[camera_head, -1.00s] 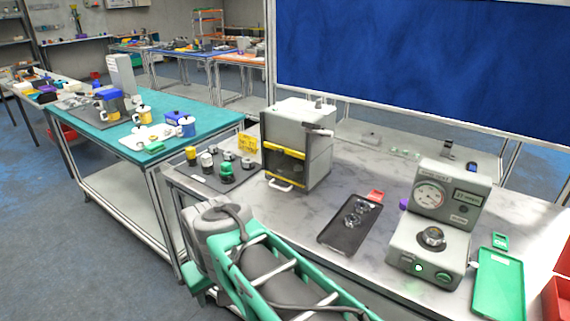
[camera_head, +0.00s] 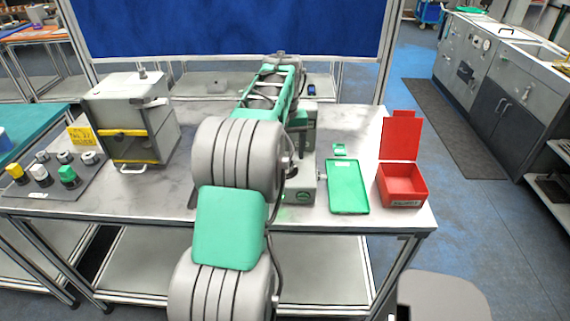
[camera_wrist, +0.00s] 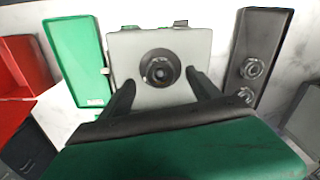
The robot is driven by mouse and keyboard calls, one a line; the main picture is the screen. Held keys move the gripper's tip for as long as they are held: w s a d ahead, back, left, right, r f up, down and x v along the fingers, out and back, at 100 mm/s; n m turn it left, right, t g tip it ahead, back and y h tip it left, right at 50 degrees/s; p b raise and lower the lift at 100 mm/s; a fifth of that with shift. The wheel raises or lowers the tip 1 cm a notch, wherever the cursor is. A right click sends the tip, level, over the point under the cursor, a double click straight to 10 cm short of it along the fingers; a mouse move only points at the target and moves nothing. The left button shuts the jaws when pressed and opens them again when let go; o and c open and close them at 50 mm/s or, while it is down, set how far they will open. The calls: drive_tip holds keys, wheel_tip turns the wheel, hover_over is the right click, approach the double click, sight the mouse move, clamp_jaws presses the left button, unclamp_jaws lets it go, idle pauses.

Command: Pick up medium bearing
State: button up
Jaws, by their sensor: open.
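A dark round bearing (camera_wrist: 160,70) sits on the pale top of the gauge device (camera_wrist: 123,48) in the wrist view. My gripper (camera_wrist: 160,77) is open, with one dark finger on each side of the bearing and gaps between them. I cannot tell how high the fingers are above the device. Two more bearings, one upper (camera_wrist: 251,68) and one lower (camera_wrist: 245,95), lie in the dark tray (camera_wrist: 268,32) to the right. In the head view my arm hides the bearings, my gripper and most of the gauge device (camera_head: 307,187).
A green tray (camera_head: 348,188) and a red bin (camera_head: 402,185) stand right of the device. A grey box machine with a yellow bar (camera_head: 124,133) stands left of my arm. A dark mat with several small parts (camera_head: 72,187) lies at the far left.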

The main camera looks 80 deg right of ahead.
wheel_tip(320, 180, down, 3)
drive_tip(key=shift+f, duration=0.1)
clamp_jaws()
idle(0.7)
